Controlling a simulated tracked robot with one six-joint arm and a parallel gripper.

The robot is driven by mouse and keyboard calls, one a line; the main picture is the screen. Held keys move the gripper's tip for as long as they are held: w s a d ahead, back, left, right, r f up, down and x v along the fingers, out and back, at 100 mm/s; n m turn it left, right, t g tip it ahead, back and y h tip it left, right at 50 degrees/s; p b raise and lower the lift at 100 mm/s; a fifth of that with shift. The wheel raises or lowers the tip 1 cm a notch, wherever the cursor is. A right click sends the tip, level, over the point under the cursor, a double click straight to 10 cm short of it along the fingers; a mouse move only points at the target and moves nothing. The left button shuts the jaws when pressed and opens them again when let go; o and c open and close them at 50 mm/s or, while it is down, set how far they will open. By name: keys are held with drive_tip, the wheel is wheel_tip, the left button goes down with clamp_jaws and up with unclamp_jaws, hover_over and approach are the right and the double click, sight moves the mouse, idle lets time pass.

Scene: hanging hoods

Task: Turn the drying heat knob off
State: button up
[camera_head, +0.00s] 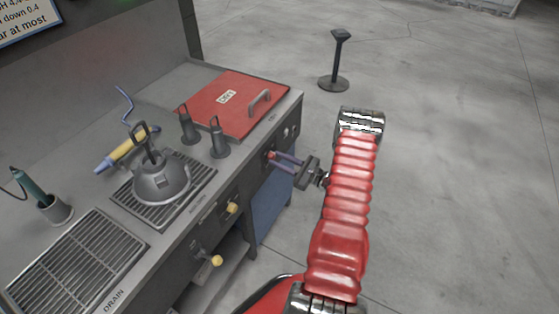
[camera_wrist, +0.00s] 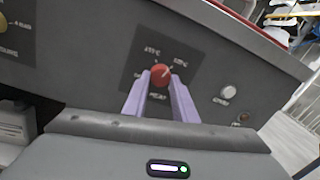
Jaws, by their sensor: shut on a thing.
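The red heat knob (camera_wrist: 160,74) is on a dark label plate on the front panel of the bench, with small temperature marks around it. In the wrist view its pointer line tilts up and to the right. My gripper (camera_wrist: 160,82) has its two purple fingers shut on the knob, one on each side. In the head view my gripper (camera_head: 272,155) reaches the front panel from the right, below the red lid. The knob is mostly hidden by the fingers there.
A white button (camera_wrist: 228,92) sits right of the knob. The bench top holds a red lid with a handle (camera_head: 235,108), a grey kettle-like vessel (camera_head: 162,183) and grey holders (camera_head: 219,143). A black stand (camera_head: 337,62) is on open floor.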

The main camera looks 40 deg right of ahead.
drive_tip(key=n, duration=0.4)
drive_tip(key=shift+d+n, duration=0.2)
drive_tip(key=shift+n, duration=0.1)
drive_tip(key=n, duration=0.3)
drive_tip(key=shift+n, duration=0.4)
drive_tip(key=n, duration=0.3)
drive_tip(key=shift+n+y, duration=0.3)
drive_tip(key=shift+n, duration=0.1)
drive_tip(key=n, duration=0.3)
drive_tip(key=shift+n, duration=0.4)
drive_tip(key=n, duration=1.2)
drive_tip(key=shift+r+n+g+y, duration=0.1)
drive_tip(key=shift+n+g+y, duration=0.2)
drive_tip(key=shift+n+y, duration=0.1)
